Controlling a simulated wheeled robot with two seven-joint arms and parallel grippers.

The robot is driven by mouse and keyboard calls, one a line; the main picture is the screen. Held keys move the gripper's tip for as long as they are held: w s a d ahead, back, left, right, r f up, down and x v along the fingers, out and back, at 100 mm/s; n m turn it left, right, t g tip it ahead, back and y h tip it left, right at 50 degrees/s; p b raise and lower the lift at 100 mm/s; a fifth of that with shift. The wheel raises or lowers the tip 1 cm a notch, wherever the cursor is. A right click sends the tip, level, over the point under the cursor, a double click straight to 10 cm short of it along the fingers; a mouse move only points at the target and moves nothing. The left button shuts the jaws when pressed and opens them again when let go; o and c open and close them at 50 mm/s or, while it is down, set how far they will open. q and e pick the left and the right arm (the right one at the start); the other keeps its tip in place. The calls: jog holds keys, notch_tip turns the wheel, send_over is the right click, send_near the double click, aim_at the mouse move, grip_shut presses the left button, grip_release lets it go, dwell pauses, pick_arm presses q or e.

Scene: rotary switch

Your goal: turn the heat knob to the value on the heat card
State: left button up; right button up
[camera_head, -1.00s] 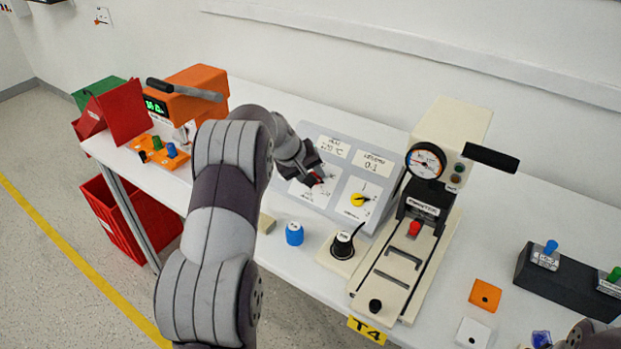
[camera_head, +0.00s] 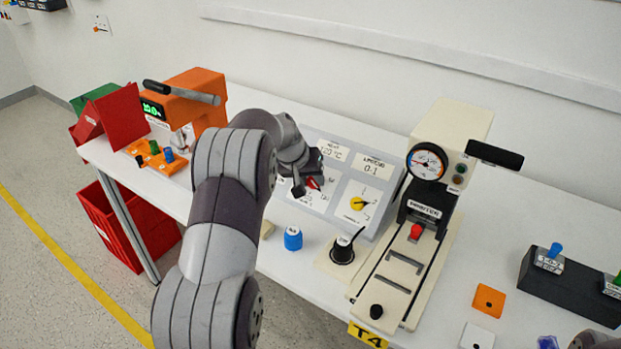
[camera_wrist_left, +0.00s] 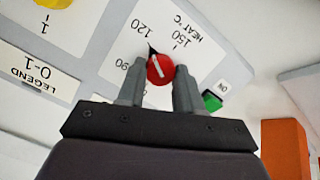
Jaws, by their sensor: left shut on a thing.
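My left gripper (camera_wrist_left: 160,78) is shut on the red heat knob (camera_wrist_left: 160,69), its fingers on either side of it in the left wrist view. The knob also shows in the head view (camera_head: 314,183), partly hidden by the gripper. A black pointer sticks out from the knob toward the 120 mark. The heat dial plate (camera_wrist_left: 205,45) carries 90, 120 and 150. The heat card (camera_head: 333,152) on the sloping panel (camera_head: 335,210) appears to read 120 °C.
The legend card (camera_head: 372,166) and yellow legend knob (camera_head: 358,203) are right of the heat dial. A green button (camera_wrist_left: 212,101) is beside the dial. A blue knob (camera_head: 293,238) and black knob (camera_head: 342,250) stand in front. The cream press (camera_head: 447,140) stands to the right.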

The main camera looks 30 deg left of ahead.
pick_arm(q)
jog(key=o, duration=0.7)
jog(key=shift+o, duration=0.2)
jog(key=v, duration=1.2)
jog(key=shift+s+r+p, duration=0.2)
jog(key=shift+r+p, duration=0.05)
jog(key=shift+p, duration=0.05)
